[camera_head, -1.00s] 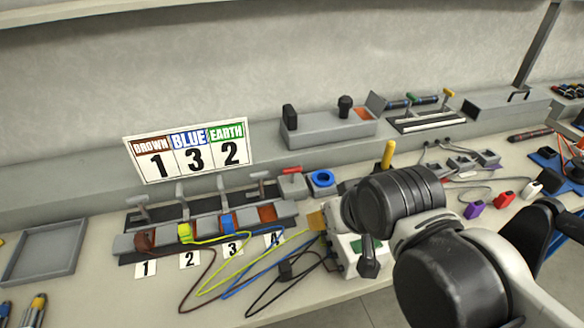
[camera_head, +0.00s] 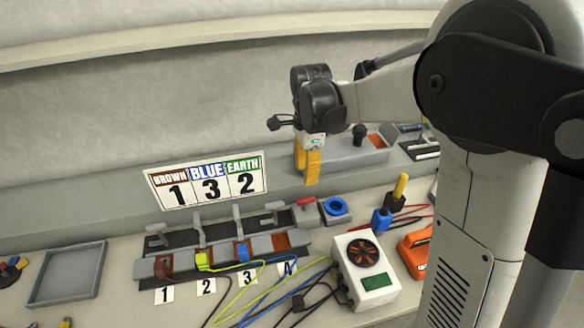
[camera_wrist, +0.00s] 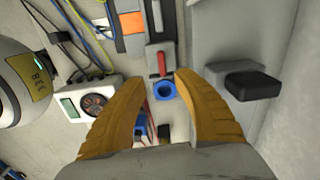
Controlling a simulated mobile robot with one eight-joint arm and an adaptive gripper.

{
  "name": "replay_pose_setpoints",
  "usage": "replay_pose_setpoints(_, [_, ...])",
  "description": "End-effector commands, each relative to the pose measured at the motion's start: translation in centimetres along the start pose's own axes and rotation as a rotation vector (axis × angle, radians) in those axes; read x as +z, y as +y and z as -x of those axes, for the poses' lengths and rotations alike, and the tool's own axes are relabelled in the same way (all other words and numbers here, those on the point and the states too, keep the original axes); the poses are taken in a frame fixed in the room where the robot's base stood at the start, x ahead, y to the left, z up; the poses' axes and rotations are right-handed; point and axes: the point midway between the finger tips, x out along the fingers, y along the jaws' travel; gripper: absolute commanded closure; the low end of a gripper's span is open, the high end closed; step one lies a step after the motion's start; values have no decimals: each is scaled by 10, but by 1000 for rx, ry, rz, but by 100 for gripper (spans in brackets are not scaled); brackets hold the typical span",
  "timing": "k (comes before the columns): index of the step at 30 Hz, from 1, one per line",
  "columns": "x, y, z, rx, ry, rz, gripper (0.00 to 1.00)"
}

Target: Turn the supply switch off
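The red-handled switch (camera_head: 306,201), which I take as the supply switch, sits on a grey block at the right end of the terminal row, beside the blue round socket (camera_head: 336,207). I cannot tell its on or off setting. My gripper (camera_head: 309,183) has yellow fingers pointing down and hangs above the switch area, apart from it. In the wrist view my gripper (camera_wrist: 156,78) is open and empty. The red handle (camera_wrist: 161,62) shows just beyond the gap between the fingertips, with the blue socket (camera_wrist: 165,91) in the gap.
A grey box (camera_head: 345,154) with black knobs stands behind the gripper. A terminal row (camera_head: 180,263) with grey levers and coloured wires lies to the left. A white fan box (camera_head: 368,285) stands in front, a yellow-handled thing (camera_head: 400,187) to the right, and a number sign (camera_head: 207,182) behind.

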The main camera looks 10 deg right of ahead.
Motion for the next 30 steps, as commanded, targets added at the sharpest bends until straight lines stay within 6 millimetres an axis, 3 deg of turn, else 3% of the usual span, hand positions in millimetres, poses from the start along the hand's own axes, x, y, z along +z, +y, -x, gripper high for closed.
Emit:
replay_pose_setpoints(7, [0,-5,-24,20,0,-52,64])
replay_pose_setpoints(19, [0,-4,-99,18,0,-50,64])
replay_pose_setpoints(24, [0,-4,-112,17,0,-50,64])
replay_pose_setpoints(30, [0,-3,-113,17,0,-49,64])
